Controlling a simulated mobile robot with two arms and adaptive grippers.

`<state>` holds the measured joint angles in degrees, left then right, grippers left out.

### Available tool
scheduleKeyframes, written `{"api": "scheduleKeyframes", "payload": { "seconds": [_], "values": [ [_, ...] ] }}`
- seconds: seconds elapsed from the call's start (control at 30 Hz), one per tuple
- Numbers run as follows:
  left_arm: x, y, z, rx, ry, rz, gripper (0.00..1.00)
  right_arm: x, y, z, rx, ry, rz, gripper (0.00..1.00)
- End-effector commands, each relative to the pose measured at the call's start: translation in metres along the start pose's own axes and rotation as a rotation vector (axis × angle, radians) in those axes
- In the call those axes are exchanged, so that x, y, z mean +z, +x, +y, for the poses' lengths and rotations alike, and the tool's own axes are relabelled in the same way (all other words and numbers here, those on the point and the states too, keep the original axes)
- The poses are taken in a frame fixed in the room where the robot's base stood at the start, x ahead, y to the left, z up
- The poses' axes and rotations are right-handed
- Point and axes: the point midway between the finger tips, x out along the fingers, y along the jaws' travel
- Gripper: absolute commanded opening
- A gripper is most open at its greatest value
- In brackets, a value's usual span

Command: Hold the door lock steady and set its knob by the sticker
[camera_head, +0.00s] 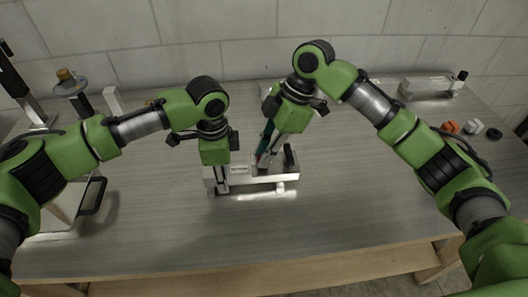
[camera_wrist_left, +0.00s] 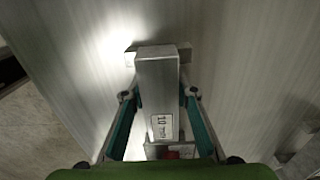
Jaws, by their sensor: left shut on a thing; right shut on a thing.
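The door lock (camera_head: 262,180), a pale metal bar-shaped body with a black upright handle (camera_head: 290,157) at its right end, lies on the table. A white sticker (camera_head: 239,169) with dark print is on its body. A sticker also shows in the left wrist view (camera_wrist_left: 162,126), too blurred to read surely. My left gripper (camera_head: 217,177) is shut on the lock's left end; its teal fingers (camera_wrist_left: 160,105) flank the metal body. My right gripper (camera_head: 264,156) points down, tilted, shut on the lock's knob, which its fingers mostly hide.
Another metal lock-like unit (camera_head: 430,87) lies at the back right. Small orange (camera_head: 450,127), white (camera_head: 473,127) and black (camera_head: 494,134) pieces lie near the right edge. A stand with a grey disc (camera_head: 70,86) is at the back left. The table front is clear.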

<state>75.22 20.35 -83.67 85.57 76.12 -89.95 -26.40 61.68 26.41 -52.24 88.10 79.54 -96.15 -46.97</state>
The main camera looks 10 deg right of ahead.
Motion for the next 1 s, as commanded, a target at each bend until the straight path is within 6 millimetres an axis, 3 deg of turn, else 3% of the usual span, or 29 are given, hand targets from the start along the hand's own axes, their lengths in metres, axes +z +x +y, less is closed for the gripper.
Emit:
{"api": "scheduleKeyframes", "payload": {
  "seconds": [0.7, 0.73, 0.8, 1.0],
  "values": [
    [0.0011, 0.0001, 0.0004, 0.002, 0.0, -0.003, 0.0, 0.001, -0.0008, 0.001, -0.032, -0.08, -0.001, 0.0],
    [0.0012, 0.0001, 0.0004, 0.002, 0.0, -0.003, 0.0, 0.0011, -0.0008, 0.001, -0.032, -0.08, -0.002, 0.2],
    [0.0012, 0.0002, 0.0004, 0.002, 0.0, -0.003, 0.0, 0.001, -0.0008, 0.001, -0.032, -0.08, -0.001, 0.34],
    [0.001, 0.0002, 0.0004, 0.002, 0.0, -0.003, 0.0, 0.0005, -0.0004, 0.0007, -0.032, -0.081, 0.0, 0.34]
  ]
}}
